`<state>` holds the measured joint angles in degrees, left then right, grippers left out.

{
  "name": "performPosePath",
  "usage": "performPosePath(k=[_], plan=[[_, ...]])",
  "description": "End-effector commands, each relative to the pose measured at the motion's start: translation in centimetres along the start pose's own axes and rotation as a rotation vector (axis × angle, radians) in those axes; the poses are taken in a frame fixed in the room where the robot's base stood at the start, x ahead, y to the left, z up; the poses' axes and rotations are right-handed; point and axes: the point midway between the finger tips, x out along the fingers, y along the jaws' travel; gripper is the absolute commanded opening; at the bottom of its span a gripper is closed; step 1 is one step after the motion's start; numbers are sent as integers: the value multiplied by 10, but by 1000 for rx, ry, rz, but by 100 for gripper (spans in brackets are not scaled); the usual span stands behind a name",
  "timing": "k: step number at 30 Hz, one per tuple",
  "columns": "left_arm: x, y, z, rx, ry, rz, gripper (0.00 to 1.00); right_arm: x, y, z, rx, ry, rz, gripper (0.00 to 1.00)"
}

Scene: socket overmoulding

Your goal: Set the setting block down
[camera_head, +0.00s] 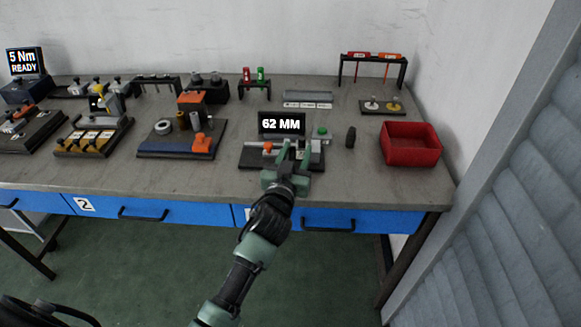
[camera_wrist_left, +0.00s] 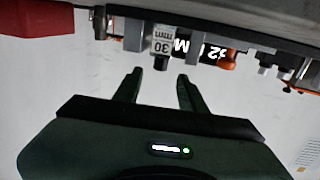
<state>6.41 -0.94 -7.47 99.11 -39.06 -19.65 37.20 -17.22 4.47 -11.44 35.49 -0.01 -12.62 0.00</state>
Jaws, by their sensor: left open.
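My left gripper (camera_head: 294,150) is open at the front of the gauge station with the "62 MM" display (camera_head: 282,123). In the left wrist view, which is upside down, its two fingers (camera_wrist_left: 159,77) stand apart with nothing held between them. A grey block labelled "30 mm" (camera_wrist_left: 162,40), probably the setting block, is just beyond the fingertips, roughly in line with the gap. Its dark end (camera_wrist_left: 161,63) lies near the tips. In the head view the fingers largely hide this spot. My right gripper is not in view.
An orange knob (camera_head: 268,147) and a green button (camera_head: 321,131) are on the station. A dark cylinder (camera_head: 350,137) and a red bin (camera_head: 410,152) are to the right. A blue-topped fixture board (camera_head: 170,148) is to the left. Bare bench (camera_head: 330,188) shows in front.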

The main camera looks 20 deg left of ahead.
Motion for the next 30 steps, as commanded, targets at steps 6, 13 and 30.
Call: performPosePath(k=[6,13,30], plan=[[-49,0,2,-3,-2,1,41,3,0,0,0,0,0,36],[-78,0,1,-2,0,0,41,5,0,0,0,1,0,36],[-83,0,0,-1,0,0,41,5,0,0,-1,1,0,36]])
